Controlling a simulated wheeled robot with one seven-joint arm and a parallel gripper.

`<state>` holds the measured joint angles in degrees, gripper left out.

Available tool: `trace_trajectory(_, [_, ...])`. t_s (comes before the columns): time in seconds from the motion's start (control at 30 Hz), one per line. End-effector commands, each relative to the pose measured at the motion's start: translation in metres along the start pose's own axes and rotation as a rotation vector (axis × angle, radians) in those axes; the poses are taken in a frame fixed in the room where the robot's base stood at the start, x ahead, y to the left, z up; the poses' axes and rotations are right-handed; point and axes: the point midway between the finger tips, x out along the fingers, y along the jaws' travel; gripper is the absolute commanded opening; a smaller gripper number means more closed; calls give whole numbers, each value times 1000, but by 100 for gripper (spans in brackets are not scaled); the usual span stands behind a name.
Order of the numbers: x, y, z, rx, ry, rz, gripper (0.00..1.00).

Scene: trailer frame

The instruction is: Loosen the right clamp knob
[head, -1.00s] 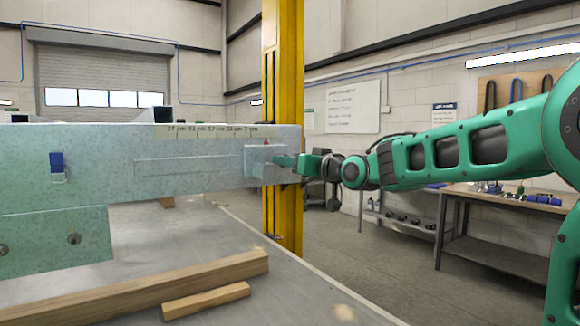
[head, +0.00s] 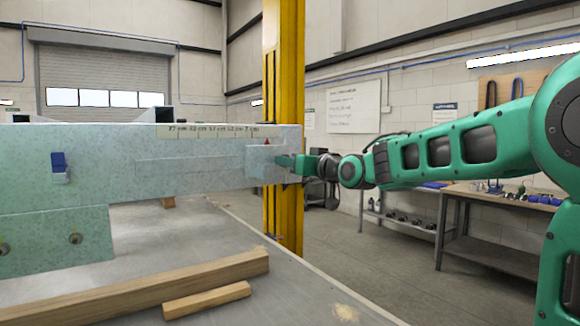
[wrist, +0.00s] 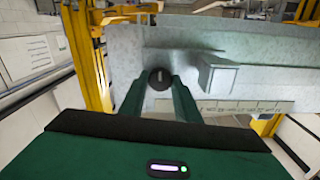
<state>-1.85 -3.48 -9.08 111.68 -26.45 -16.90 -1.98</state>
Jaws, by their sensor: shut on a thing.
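The right clamp knob (wrist: 160,79) is a dark round knob with a pale line across its face, set on the galvanised grey beam, in the wrist view. My gripper (wrist: 159,84) has its two green fingers closed on either side of this knob. In the head view my gripper (head: 288,162) reaches in from the right to the right end of the beam (head: 190,185), by a small plate with a red pointer (head: 267,141). The knob is hidden there behind the fingers. A scale strip (head: 215,131) with cm marks runs along the beam's top edge.
A box-shaped bracket (wrist: 216,75) juts from the beam close right of the fingers in the wrist view. A yellow post (head: 284,100) stands behind the beam's end. Wooden bars (head: 140,290) lie on the grey table (head: 300,300). A workbench (head: 490,200) stands at the right.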

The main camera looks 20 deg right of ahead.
Motion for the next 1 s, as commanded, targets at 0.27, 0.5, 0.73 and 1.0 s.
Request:
trace_trajectory(0.27, [0, 3, 0, -170, 0, 8, 7])
trace_trajectory(0.5, [0, 0, 0, -392, -1, 5, 7])
trace_trajectory(0.73, [0, 0, 1, -611, -2, 5, 7])
trace_trajectory(1.0, [1, -2, 1, -868, -2, 2, 7])
